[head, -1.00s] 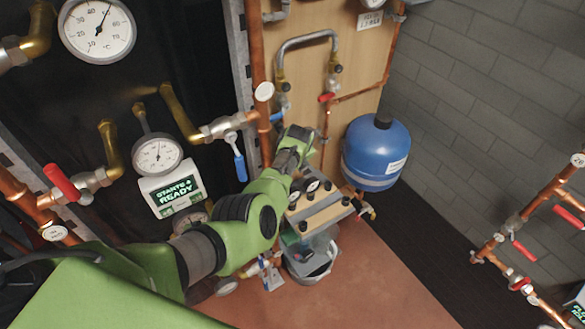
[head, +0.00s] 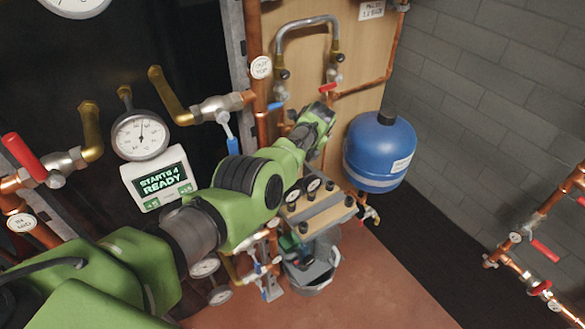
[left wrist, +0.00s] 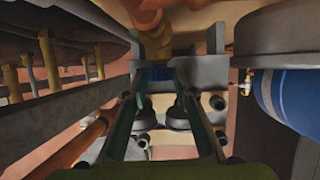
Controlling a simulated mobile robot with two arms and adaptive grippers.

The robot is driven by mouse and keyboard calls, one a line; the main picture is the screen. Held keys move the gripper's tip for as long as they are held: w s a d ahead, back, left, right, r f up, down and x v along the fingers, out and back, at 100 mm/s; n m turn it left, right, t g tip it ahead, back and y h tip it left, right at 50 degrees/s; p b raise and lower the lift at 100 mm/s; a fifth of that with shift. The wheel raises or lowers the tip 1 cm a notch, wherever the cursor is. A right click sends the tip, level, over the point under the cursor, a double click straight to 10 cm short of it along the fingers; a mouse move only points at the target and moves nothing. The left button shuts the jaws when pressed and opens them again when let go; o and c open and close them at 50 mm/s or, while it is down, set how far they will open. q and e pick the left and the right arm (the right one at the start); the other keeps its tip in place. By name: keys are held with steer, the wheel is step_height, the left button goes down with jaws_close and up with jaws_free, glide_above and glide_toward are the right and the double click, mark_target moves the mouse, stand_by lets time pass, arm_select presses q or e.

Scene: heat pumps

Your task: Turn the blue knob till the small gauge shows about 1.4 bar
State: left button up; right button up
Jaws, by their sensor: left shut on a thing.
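In the left wrist view my left gripper (left wrist: 158,84) is shut around a small blue knob (left wrist: 158,71) below a brass fitting. In the head view my left arm crosses the middle, and its own links hide the fingers and the knob. Two small round gauges (head: 292,195) (head: 313,183) show beside the arm on the grey-topped unit. Their needles are too small to read, and I cannot tell which gauge is the task's. My right gripper is in neither view.
A blue vessel (head: 380,152) stands right of my arm and also shows in the wrist view (left wrist: 288,92). Copper pipes with red levers (head: 545,250) run at the right. A display box (head: 158,185) reads "READY". A grey bucket (head: 312,272) stands on the floor.

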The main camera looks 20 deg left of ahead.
arm_select(q)
steer(key=shift+d, duration=0.1)
steer(key=o, duration=1.1)
steer(key=v, duration=1.2)
